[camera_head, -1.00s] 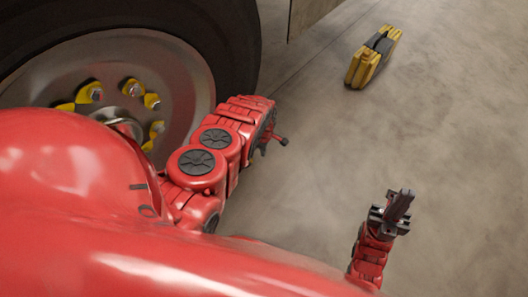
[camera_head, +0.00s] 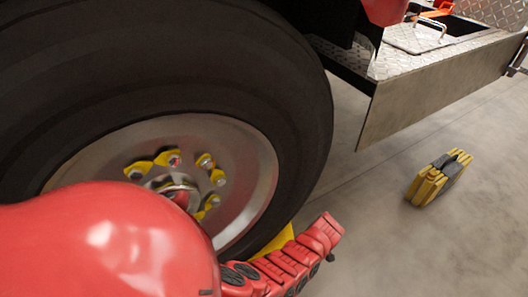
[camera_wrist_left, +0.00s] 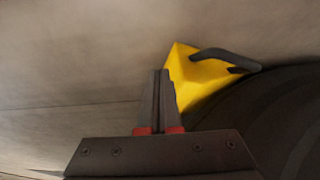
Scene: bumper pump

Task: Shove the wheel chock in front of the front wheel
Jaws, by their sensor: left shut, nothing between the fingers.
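The front wheel (camera_head: 300,90) is a large black tyre with a silver hub and yellow lug markers, filling the left of the head view. A yellow wheel chock (camera_wrist_left: 192,75) with a black handle shows in the left wrist view against the dark tyre (camera_wrist_left: 275,115). In the head view a yellow part of it (camera_head: 277,243) shows low beside the tyre, mostly hidden by my red left arm. My left gripper (camera_wrist_left: 161,75) is shut and empty, its fingertips right beside the chock's edge; contact is unclear. My right gripper is out of view.
A yellow and black block-like object (camera_head: 438,180) lies on the floor at the right. A metal side panel (camera_head: 440,90) hangs from the vehicle above the floor.

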